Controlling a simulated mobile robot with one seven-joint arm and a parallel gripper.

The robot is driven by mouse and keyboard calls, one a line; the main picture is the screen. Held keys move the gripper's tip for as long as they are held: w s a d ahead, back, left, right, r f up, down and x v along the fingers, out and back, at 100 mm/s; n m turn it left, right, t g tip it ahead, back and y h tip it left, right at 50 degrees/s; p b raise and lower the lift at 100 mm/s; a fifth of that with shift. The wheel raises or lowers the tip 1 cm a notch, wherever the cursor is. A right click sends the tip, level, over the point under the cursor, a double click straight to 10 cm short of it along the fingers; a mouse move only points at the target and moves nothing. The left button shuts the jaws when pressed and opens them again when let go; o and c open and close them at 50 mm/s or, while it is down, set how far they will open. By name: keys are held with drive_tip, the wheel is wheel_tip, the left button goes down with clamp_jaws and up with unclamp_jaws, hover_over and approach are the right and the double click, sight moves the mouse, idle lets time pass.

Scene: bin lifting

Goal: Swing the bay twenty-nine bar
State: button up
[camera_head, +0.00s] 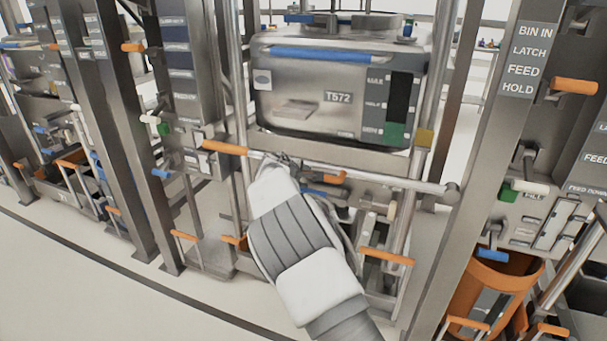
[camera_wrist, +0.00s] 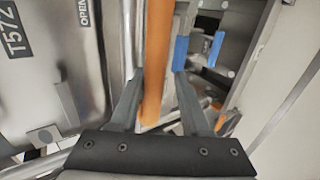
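A long metal bar (camera_head: 385,180) with an orange grip (camera_head: 224,147) at its left end crosses the bay below a steel bin (camera_head: 325,95) marked T572. The bar's right end meets a round joint at the right post. My gripper (camera_head: 272,160) is at the bar, just right of the orange grip in the head view. In the wrist view an orange bar (camera_wrist: 157,45) runs between the two spread fingers (camera_wrist: 158,78). A gap shows at the right finger; the left finger is close to the orange. Contact cannot be told. No bay number is readable.
Dark upright posts (camera_head: 490,130) stand on both sides. Below the bar are a blue-tipped lever, orange handles (camera_head: 386,257) and pale levers. An orange bucket (camera_head: 495,285) stands at the lower right. The floor (camera_head: 90,290) in front at left is clear.

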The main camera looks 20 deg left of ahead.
idle(0.3)
drive_tip(key=shift+s+a+r, duration=0.1)
drive_tip(key=shift+s+r, duration=0.25)
drive_tip(key=p+v, duration=0.2)
drive_tip(key=v, duration=1.4)
drive_tip(key=shift+s+p, duration=0.2)
drive_tip(key=shift+p, duration=0.1)
drive_tip(key=shift+r, duration=0.1)
